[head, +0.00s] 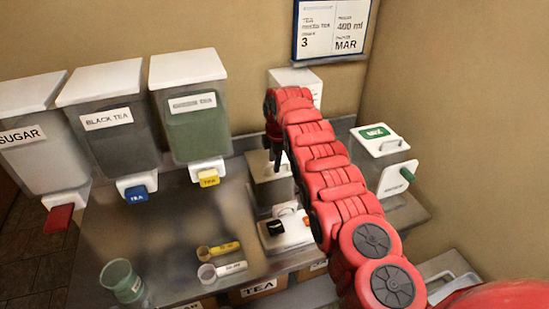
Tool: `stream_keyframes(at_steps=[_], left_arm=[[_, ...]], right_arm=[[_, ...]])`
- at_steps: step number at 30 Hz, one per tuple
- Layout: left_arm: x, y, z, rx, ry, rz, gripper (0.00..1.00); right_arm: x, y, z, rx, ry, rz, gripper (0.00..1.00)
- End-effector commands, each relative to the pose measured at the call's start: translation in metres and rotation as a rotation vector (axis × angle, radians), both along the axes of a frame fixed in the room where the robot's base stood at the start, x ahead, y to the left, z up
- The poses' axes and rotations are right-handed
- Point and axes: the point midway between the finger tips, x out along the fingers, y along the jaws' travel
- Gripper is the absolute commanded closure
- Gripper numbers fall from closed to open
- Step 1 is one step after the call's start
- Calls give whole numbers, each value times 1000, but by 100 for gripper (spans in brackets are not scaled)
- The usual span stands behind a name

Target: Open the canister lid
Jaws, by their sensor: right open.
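The task's canister is not labelled as such, and I cannot tell for certain which container it is. A grey box-shaped container (268,190) with a pale top stands on the counter, partly hidden by my right arm. My right gripper (277,158) is open, with its dark fingers pointing down over this container's top. I cannot tell whether they touch it. My left gripper is out of view.
Sugar (40,165), black tea (112,130) and green tea (200,125) dispensers hang at the left. The counter's left middle is clear.

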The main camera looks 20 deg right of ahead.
Motion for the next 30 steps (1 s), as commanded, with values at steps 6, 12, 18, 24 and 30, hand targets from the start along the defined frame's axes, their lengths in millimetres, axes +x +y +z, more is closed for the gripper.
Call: stream_keyframes(at_steps=[6, 12, 18, 24, 30], left_arm=[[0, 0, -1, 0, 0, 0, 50], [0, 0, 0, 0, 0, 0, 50], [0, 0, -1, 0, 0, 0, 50], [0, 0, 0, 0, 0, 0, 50], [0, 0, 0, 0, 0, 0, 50]], right_arm=[[0, 0, 0, 0, 0, 0, 59], [0, 0, 0, 0, 0, -1, 95], [0, 0, 0, 0, 0, -1, 100], [0, 0, 0, 0, 0, -1, 100], [0, 0, 0, 0, 0, -1, 100]])
